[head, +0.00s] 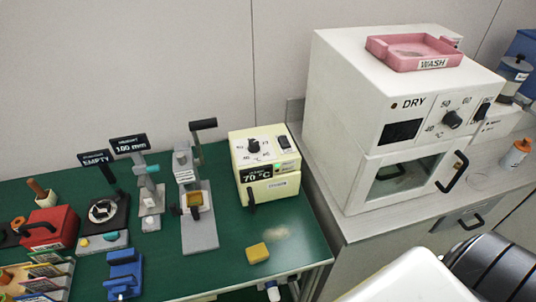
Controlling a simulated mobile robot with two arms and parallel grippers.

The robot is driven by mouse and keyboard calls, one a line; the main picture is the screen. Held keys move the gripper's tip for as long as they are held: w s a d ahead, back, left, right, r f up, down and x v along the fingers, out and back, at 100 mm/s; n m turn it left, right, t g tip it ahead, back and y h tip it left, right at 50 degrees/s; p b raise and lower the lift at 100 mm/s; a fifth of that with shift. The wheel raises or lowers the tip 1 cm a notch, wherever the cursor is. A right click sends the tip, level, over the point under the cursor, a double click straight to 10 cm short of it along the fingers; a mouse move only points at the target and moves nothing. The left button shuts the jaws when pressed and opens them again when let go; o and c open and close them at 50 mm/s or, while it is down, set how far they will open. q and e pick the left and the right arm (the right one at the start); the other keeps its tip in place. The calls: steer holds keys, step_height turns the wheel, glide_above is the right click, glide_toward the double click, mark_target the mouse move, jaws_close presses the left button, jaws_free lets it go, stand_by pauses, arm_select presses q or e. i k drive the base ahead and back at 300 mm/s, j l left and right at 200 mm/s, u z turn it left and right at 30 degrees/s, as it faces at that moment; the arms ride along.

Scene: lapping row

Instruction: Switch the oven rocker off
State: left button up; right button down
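The white oven (340,130), marked DRY, stands on the grey bench at the right. Its front panel has a small brownish lamp (394,106), a dark display (400,132), a black temperature knob (452,119) and a black rocker (483,111) near the right edge. The rocker is too small to tell which side is pressed. The display shows no readable figures. The oven's glass door (403,176) is shut, with a black handle (453,172). Neither of my grippers is in view.
A pink WASH tray (385,49) sits on the oven. A cream 70 °C box (250,185) with its own rocker (282,142) stands on the green bench (290,235), left of the oven. An orange-capped bottle (516,154) stands right of the oven.

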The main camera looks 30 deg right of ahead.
mark_target(285, 143)
steer(key=k+l+z, duration=0.1)
steer(key=l+z, duration=0.2)
steer(key=l, duration=0.85)
steer(key=l+z, duration=0.25)
steer(key=l, duration=0.85)
steer(key=i, duration=0.05)
